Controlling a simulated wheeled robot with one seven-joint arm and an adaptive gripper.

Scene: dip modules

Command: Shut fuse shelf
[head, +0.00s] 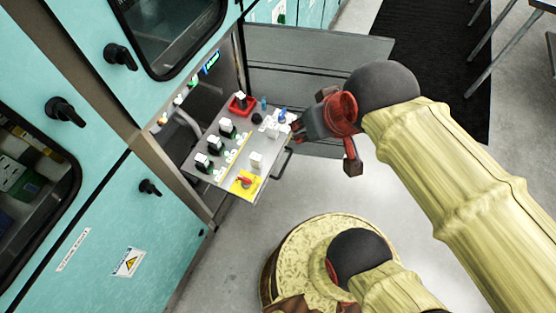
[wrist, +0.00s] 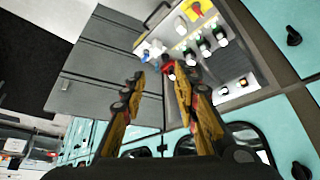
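The grey fuse shelf (head: 262,143) is pulled out of the turquoise cabinet in the head view and carries several modules and switches. I cannot tell whether the gripper touches the shelf.
A grey door panel (head: 310,60) stands open behind the shelf. The cabinet's turquoise front (head: 95,195) with black knobs is at the left. A red tray (head: 240,103) and a yellow plate (head: 243,184) sit on the shelf. Open floor (head: 230,250) lies below it.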

